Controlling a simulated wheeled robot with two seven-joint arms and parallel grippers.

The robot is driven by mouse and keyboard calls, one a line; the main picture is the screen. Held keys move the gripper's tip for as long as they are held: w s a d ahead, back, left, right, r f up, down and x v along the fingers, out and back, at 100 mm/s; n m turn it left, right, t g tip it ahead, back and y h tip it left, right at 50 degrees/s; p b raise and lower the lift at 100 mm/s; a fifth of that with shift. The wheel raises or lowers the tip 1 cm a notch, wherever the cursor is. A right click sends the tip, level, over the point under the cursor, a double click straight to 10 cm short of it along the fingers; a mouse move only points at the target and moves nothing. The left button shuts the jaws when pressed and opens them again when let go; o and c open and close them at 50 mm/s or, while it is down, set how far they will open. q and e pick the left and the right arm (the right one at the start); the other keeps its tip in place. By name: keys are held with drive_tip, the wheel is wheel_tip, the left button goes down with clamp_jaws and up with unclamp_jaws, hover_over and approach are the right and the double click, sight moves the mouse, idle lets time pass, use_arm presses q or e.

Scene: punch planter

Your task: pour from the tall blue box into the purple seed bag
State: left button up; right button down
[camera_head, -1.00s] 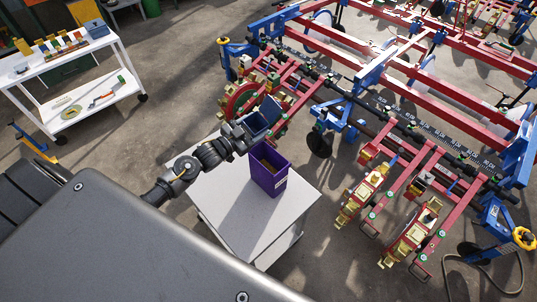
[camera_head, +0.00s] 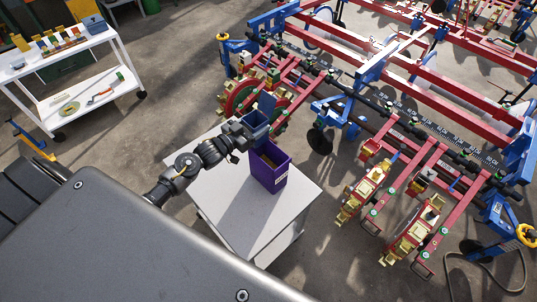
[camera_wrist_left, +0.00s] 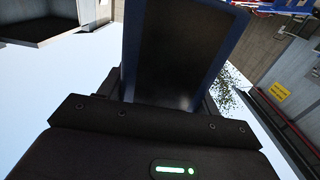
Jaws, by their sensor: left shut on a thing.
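The tall blue box (camera_head: 256,121) is held in my left gripper (camera_head: 243,131), just above and behind the purple seed bag's upper left edge. The gripper is shut on it. In the left wrist view the box (camera_wrist_left: 185,50) fills the upper middle, with a dark face inside a blue edge. The purple seed bag (camera_head: 271,174) stands upright and open on a white table. Brownish content shows inside its mouth. My right gripper is not in view.
The white table (camera_head: 235,213) has bare top around the bag. A red and blue planter frame (camera_head: 390,125) stands close behind and to the right. A white shelf cart (camera_head: 90,88) with small items stands at the upper left.

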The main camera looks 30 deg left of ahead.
use_arm(q)
drive_tip(key=shift+r+p, duration=2.4)
drive_tip(key=shift+r, duration=0.2)
drive_tip(key=shift+f, duration=0.15)
drive_tip(key=d+r, duration=0.2)
drive_tip(key=r, duration=0.1)
drive_tip(key=shift+s+b, duration=0.15)
drive_tip(key=shift+b, duration=0.2)
drive_tip(key=s+d+r+m+g+h+b, duration=0.1)
drive_tip(key=s+d+r+m+h+b, duration=0.1)
drive_tip(key=s+d+b, duration=0.7)
drive_tip(key=s+h, duration=0.1)
drive_tip(key=s, duration=0.3)
drive_tip(key=shift+d, duration=0.15)
